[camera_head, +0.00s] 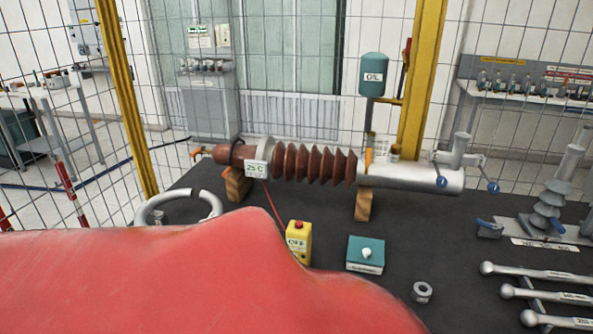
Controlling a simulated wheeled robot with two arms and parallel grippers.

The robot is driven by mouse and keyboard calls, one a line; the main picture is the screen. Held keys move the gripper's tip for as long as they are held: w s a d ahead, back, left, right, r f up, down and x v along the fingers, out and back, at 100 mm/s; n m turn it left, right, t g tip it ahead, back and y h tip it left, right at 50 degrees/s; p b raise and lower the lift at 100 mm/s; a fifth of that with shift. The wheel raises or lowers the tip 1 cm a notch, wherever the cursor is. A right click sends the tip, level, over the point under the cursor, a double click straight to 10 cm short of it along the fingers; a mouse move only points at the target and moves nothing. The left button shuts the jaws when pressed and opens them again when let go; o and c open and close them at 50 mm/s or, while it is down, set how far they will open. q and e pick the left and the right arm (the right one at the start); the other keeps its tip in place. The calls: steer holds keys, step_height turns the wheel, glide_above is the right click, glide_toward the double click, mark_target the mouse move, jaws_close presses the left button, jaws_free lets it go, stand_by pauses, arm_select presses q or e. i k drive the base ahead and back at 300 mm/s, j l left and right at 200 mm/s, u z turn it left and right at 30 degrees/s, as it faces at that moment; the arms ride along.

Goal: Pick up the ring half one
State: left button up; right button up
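A pale grey ring (156,206) lies at the left end of the dark table, left of the brown insulator. Its upper arc shows, with a gap at the upper right and a further section (213,204) beyond it. Its lower side is hidden behind a large red shape close to the camera. I cannot tell which section is half one. Neither of my grippers is in view.
A bushing with brown ribs (318,164) and a grey cylinder (415,177) rests on wooden supports. Wire fencing (60,150) stands behind.

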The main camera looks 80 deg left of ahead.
mark_target(147, 206)
steer(key=u, duration=3.65)
